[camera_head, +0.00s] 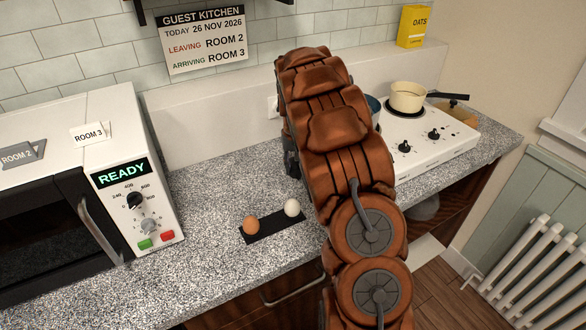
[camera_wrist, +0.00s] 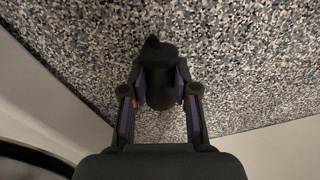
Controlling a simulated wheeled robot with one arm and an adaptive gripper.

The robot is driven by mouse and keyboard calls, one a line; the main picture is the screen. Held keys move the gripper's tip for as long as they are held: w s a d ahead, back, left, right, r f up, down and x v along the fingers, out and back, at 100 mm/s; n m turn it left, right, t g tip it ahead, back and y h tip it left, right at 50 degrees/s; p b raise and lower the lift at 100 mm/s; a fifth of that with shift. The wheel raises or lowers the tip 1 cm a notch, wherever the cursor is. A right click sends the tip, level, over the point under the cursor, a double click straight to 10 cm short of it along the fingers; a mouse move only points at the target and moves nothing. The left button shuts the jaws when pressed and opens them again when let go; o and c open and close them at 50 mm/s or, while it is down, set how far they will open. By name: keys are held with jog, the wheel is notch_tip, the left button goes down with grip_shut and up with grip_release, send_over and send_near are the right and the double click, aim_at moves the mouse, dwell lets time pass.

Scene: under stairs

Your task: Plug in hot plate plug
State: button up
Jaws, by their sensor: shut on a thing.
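My gripper (camera_wrist: 159,88) is shut on a black plug (camera_wrist: 157,70) in the wrist view, with a finger on each side of it. The speckled counter lies beyond the plug. In the head view my brown arm hides most of the gripper; only a dark part of it (camera_head: 291,158) shows at the arm's left edge, near the back wall. A white wall socket (camera_head: 272,106) is partly hidden by the arm. The white hot plate (camera_head: 437,138) stands on the counter to the right. I cannot see the plug's pins or its cord.
A cream pan (camera_head: 407,98) stands on the hot plate. A brown egg (camera_head: 251,223) and a white egg (camera_head: 292,207) rest on a black holder (camera_head: 272,227) at the counter's front. A microwave (camera_head: 146,203) stands at left.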

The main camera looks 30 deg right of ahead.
aim_at(295, 165)
grip_shut()
jog(key=shift+r+b, duration=0.85)
jog(key=shift+r, duration=0.65)
jog(key=shift+s+r, duration=0.1)
jog(key=shift+r, duration=0.15)
jog(key=shift+s+a+r+b, duration=0.25)
jog(key=shift+s+a+b, duration=0.4)
jog(key=shift+s, duration=1.95)
jog(key=shift+s+a+r+b, duration=0.3)
jog(key=shift+s+b, duration=0.6)
jog(key=shift+s, duration=1.7)
jog(key=shift+s+a+r+b, duration=0.2)
jog(key=shift+s+a+b, duration=0.45)
jog(key=shift+s, duration=1.95)
jog(key=shift+d, duration=0.1)
jog(key=shift+o, duration=0.5)
grip_release()
grip_shut()
